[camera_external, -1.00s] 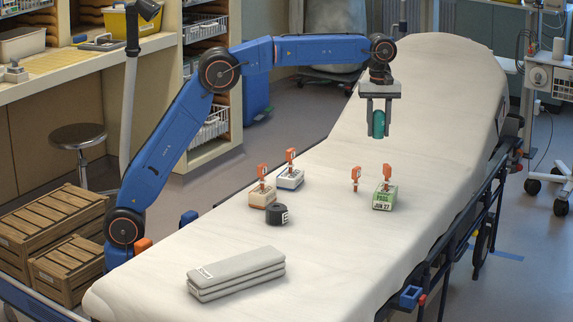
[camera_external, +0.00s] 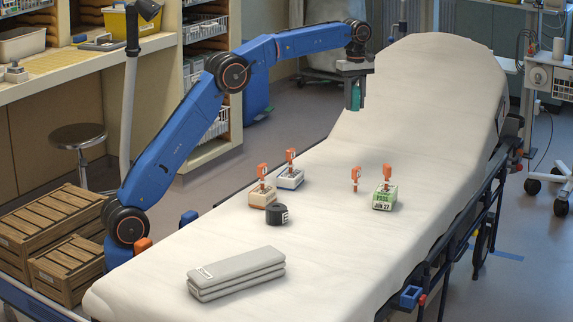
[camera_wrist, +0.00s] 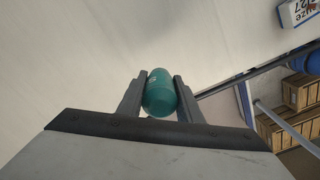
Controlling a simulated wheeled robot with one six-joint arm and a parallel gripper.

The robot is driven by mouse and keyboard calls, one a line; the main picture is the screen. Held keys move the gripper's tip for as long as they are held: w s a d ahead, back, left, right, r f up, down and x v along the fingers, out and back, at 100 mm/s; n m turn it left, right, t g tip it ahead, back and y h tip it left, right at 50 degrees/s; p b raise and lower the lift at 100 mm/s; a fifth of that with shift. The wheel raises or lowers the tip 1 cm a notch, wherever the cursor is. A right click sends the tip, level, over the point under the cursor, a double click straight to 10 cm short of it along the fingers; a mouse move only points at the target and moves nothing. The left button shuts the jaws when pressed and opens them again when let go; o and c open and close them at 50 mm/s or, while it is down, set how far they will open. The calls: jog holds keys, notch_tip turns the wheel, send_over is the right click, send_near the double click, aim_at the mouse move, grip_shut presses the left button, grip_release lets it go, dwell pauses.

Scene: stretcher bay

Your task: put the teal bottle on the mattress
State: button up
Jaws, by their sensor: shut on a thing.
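The teal bottle (camera_wrist: 160,95) is between the two fingers of my gripper (camera_wrist: 162,92) in the wrist view, and the fingers are shut on it. In the external view my gripper (camera_external: 354,82) hangs at the far left side of the raised backrest, and the bottle (camera_external: 356,97) shows below it, partly hidden. The mattress (camera_external: 330,230) is covered in white and runs from the lower left to the raised backrest. I cannot tell whether the bottle touches the mattress.
The front right of the mattress is bare. Wooden crates (camera_external: 66,265) stand at left.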

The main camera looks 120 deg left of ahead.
aim_at(355, 108)
jog(key=shift+d+f, duration=0.1)
jog(key=shift+f, duration=0.55)
notch_tip(355, 108, down, 14)
jog(key=shift+w+r, duration=0.1)
jog(key=shift+r, duration=0.05)
jog(key=o, duration=1.1)
jog(key=shift+f, duration=0.2)
jog(key=shift+c, duration=0.2)
jog(key=shift+r, duration=0.15)
notch_tip(355, 108, up, 12)
jog(key=shift+r, duration=0.1)
